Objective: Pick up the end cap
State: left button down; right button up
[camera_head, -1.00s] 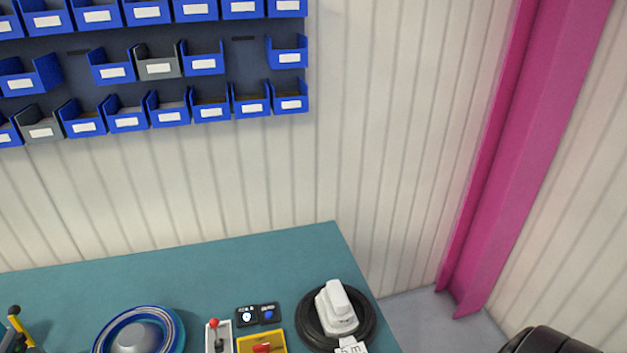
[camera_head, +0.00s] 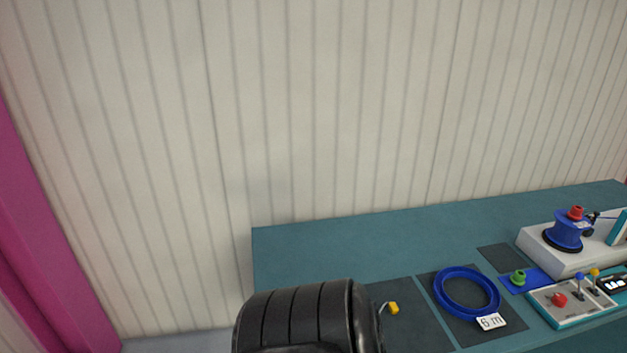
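I cannot make out an end cap for certain in the head view. A blue ring (camera_head: 466,292) lies on a dark mat on the teal bench, with a white "6 m" tag at its front edge. A small yellow piece (camera_head: 392,308) shows just right of a large black ribbed object, partly hidden by it. Neither of my grippers is in view.
The black ribbed object (camera_head: 297,315) rises at bottom centre, hiding part of the teal bench (camera_head: 330,246). At right stand a grey machine with a blue, red-topped reel (camera_head: 568,232), a green knob (camera_head: 517,278) and a control panel (camera_head: 563,313). The bench's back left is bare.

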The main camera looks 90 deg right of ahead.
aim_at(393, 307)
jog(key=z, duration=3.35)
jog(key=i+j+z, duration=0.45)
jog(key=i+z, duration=0.2)
jog(key=k, duration=0.05)
